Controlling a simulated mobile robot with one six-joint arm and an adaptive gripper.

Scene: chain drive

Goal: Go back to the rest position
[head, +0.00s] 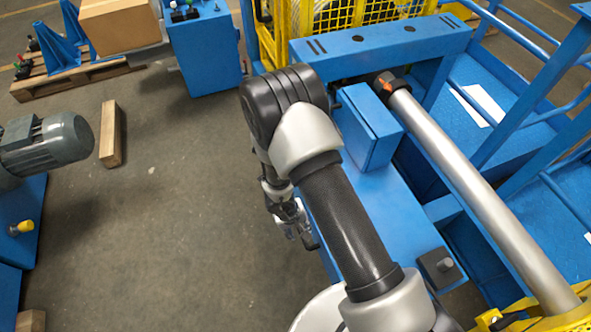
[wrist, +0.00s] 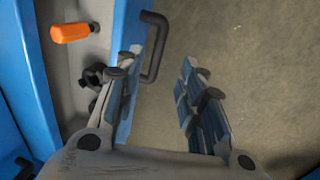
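My arm reaches across the middle of the head view, and my gripper (head: 294,219) hangs beside the left side of a blue machine body (head: 393,212). In the wrist view my gripper (wrist: 159,88) has its two fingers apart, with only bare floor and part of a black handle (wrist: 154,48) showing between and beyond them. Nothing is held. The left finger overlaps the blue edge and the handle in the picture; I cannot tell whether it touches them.
An orange grip (wrist: 72,32) and a dark knob (wrist: 92,76) sit on a grey panel in the wrist view. A grey motor (head: 48,143), a wooden block (head: 111,134) and a cardboard box (head: 120,24) stand to the left. Open floor (head: 180,220) lies left of my arm.

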